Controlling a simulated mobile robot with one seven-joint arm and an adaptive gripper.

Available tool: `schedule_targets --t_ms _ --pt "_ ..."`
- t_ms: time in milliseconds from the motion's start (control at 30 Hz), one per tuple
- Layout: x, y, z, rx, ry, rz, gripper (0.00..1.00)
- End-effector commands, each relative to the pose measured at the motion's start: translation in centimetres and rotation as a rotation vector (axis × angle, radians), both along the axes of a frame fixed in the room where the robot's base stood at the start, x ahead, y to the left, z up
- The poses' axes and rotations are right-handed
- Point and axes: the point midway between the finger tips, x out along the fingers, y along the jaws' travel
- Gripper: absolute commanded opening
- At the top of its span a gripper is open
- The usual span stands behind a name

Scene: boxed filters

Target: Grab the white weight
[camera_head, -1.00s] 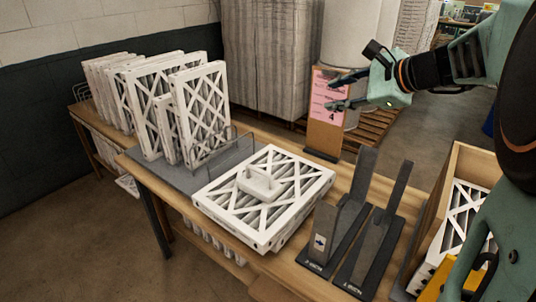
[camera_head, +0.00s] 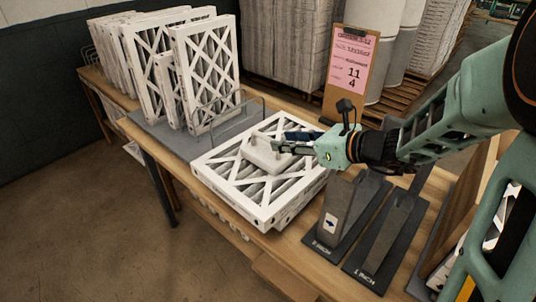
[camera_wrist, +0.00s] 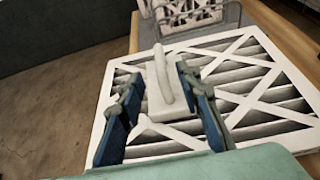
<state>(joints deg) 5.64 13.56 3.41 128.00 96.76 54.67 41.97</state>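The white weight (camera_head: 265,156), a block with a raised handle, rests on top of a white-framed filter (camera_head: 216,178) lying flat on the table. In the wrist view the weight (camera_wrist: 163,90) stands upright between my fingers. My gripper (camera_head: 282,142) is open and reaches in from the right at the weight. In the wrist view the two blue-padded fingers of my gripper (camera_wrist: 159,76) are on either side of the handle, with gaps visible. The fingers hide part of the weight in the head view.
Several upright filters (camera_head: 205,75) stand in a wire rack at the back left. A clipboard with a pink sheet (camera_head: 350,65) stands behind my gripper. Dark angled stands (camera_head: 345,212) are at the front right, and a wooden box (camera_head: 462,220) is beyond them.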

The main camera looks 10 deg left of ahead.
Motion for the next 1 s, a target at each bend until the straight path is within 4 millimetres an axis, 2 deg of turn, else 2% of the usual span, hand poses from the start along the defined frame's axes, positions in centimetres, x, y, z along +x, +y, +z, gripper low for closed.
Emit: schedule_targets --t_ms 100,267,600,900,1000 --pt "0.7 1.2 -0.7 -0.001 0.0 0.001 0.32" --pt "1.3 2.1 -1.0 -0.002 -0.001 0.001 0.32" --pt "3.5 6.0 -2.9 -0.002 -0.002 0.002 0.32" --pt "3.8 6.4 -3.1 -0.002 -0.002 0.0 0.32" --pt "3.8 6.4 -3.1 -0.002 -0.002 0.0 0.22"
